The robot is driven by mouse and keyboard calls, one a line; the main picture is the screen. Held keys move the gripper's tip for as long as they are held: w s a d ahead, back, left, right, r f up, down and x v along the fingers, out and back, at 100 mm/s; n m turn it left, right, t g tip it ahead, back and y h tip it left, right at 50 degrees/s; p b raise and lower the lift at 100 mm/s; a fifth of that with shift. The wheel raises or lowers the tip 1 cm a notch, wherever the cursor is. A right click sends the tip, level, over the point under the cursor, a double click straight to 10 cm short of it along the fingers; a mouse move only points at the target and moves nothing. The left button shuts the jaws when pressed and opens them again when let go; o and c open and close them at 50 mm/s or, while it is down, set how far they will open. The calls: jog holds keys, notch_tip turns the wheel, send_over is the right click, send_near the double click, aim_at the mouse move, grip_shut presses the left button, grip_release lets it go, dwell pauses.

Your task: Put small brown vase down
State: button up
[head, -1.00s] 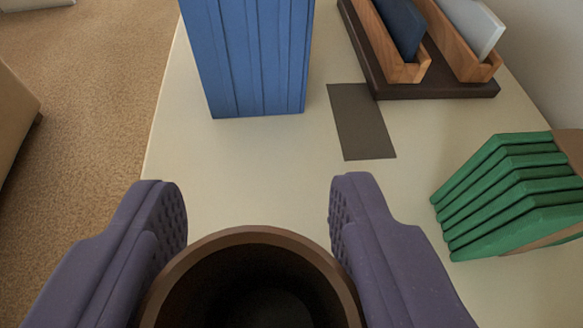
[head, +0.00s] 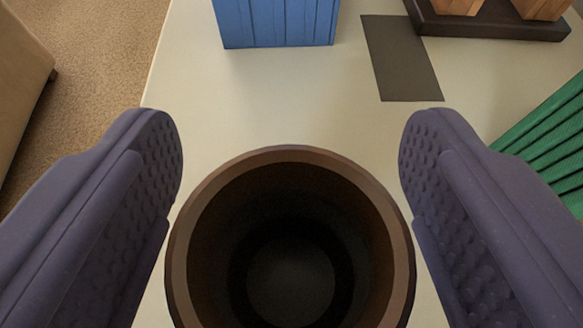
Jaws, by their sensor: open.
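The small brown vase (head: 290,158) is upright on the pale tabletop (head: 270,110), seen from above with its dark round mouth facing me. My gripper (head: 290,150) is open, its two purple padded fingers on either side of the vase. A gap shows between the rim and each finger near the tips. The vase's base is hidden below its rim.
A blue ribbed box (head: 278,22) stands beyond the vase. A flat dark grey rectangle (head: 402,58) lies to its right. A dark brown base (head: 490,22) with wooden holders is at the top right. A green ribbed object (head: 555,140) is close on the right. Carpet lies past the left table edge.

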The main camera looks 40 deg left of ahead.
jog(key=shift+r, duration=0.15)
jog(key=p+v, duration=0.4)
jog(key=v, duration=0.8)
jog(key=shift+s, duration=0.1)
